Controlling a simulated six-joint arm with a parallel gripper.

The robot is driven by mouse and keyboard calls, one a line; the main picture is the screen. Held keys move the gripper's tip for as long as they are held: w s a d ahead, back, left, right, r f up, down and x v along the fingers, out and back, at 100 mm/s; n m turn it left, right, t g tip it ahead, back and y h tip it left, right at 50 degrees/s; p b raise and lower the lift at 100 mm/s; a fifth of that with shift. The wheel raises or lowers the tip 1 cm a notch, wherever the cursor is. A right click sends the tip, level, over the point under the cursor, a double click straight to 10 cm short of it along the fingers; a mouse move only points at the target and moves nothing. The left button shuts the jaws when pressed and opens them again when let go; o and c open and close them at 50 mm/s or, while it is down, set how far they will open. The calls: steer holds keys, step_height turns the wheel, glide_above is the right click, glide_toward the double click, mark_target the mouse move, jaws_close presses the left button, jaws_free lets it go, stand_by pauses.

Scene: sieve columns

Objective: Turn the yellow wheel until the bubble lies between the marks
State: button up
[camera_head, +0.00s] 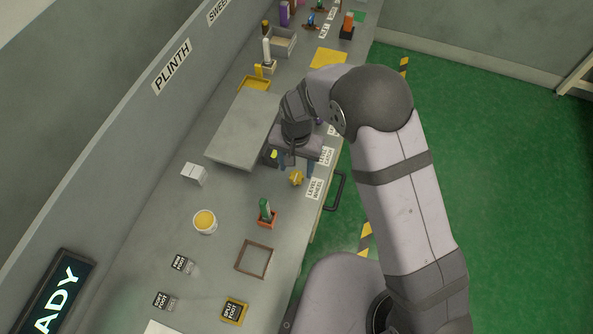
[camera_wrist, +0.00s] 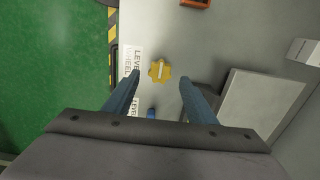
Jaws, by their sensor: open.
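The yellow wheel (camera_wrist: 160,70) is a small knob with lobed edges and a pale bar across its top. It lies on the grey bench beside a label reading "LEVEL WHEEL" (camera_wrist: 135,62). In the head view the wheel (camera_head: 296,178) is just in front of my gripper (camera_head: 290,165). In the wrist view my gripper (camera_wrist: 158,85) is open, its two blue fingers apart, with the wheel between and beyond their tips. I see nothing held. The bubble and its marks cannot be made out in either view.
A grey raised plate (camera_head: 243,128) stands left of my gripper. A green-handled item in an orange holder (camera_head: 266,212), a brown square frame (camera_head: 254,259), a yellow-topped cup (camera_head: 205,221) and a white box (camera_head: 194,173) stand nearby. A dark handle (camera_head: 335,190) is at the bench edge.

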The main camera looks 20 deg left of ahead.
mark_target(296, 176)
steer(key=shift+f, duration=1.9)
steer(key=c, duration=1)
